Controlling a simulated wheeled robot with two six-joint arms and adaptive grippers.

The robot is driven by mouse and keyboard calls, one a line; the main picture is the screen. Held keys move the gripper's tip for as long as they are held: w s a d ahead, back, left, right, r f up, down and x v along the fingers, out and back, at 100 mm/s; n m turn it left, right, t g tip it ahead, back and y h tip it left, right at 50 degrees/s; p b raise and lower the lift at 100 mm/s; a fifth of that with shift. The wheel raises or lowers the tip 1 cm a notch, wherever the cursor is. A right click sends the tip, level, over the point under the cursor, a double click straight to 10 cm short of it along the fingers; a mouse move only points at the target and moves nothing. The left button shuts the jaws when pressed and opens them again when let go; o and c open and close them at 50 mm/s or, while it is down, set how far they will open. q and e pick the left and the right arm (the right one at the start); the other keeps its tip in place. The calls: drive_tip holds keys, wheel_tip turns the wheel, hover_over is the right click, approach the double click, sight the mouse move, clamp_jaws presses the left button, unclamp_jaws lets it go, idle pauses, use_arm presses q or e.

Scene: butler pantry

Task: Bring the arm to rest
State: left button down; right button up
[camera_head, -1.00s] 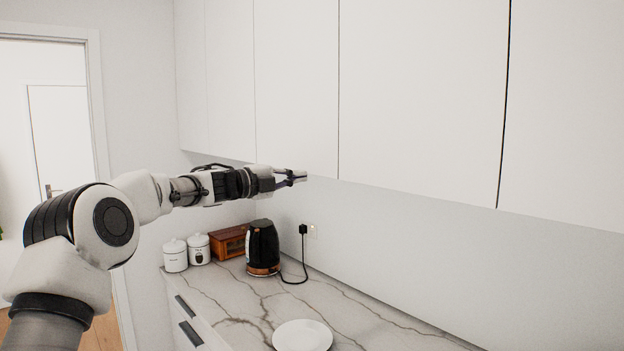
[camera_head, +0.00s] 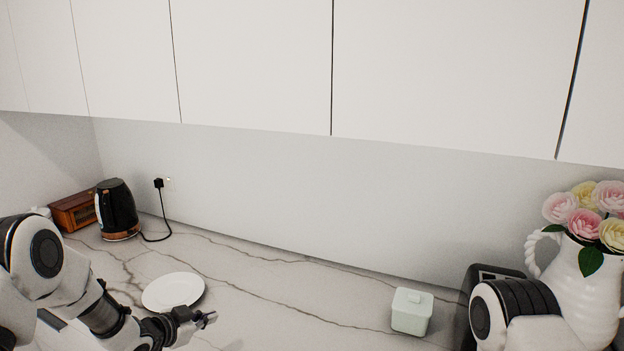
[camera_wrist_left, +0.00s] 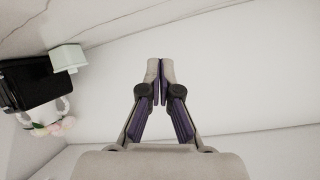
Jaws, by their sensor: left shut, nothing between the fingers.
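My left arm (camera_head: 100,310) comes in from the lower left of the head view. Its gripper (camera_head: 208,318) is low over the front of the marble counter, just right of and in front of the white plate (camera_head: 174,291). In the left wrist view the gripper (camera_wrist_left: 160,68) has its fingertips together with nothing between them. Part of my right arm (camera_head: 520,312) shows at the lower right of the head view; its gripper is out of frame.
A black kettle (camera_head: 117,212) and a wooden box (camera_head: 75,211) stand at the back left. A pale green lidded box (camera_head: 411,311), a dark appliance (camera_head: 482,272) and a white flower jug (camera_head: 585,285) stand on the right. Wall cabinets (camera_head: 250,65) hang above. The counter's middle (camera_head: 290,290) is clear.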

use_arm(q)
drive_tip(key=s+d+f+n+g+y, duration=0.2)
drive_tip(key=s+f+n+g, duration=0.15)
drive_tip(key=s+f, duration=0.85)
drive_tip(key=s+a+f+n+g+y, duration=0.1)
drive_tip(key=s+f+n+g, duration=0.15)
drive_tip(key=s, duration=0.85)
drive_tip(key=s+f+n+g+y, duration=0.1)
drive_tip(key=s+f+g+y, duration=0.15)
drive_tip(key=s, duration=0.75)
drive_tip(key=s+a+f+n+g+y, duration=0.15)
drive_tip(key=s+f, duration=0.25)
drive_tip(key=s, duration=0.7)
wheel_tip(320, 180, down, 7)
drive_tip(key=n+g+b, duration=0.1)
drive_tip(key=b, duration=0.6)
drive_tip(key=shift+s+d+h+b, duration=0.15)
drive_tip(key=shift+h+b, duration=0.15)
drive_tip(key=shift+h, duration=0.1)
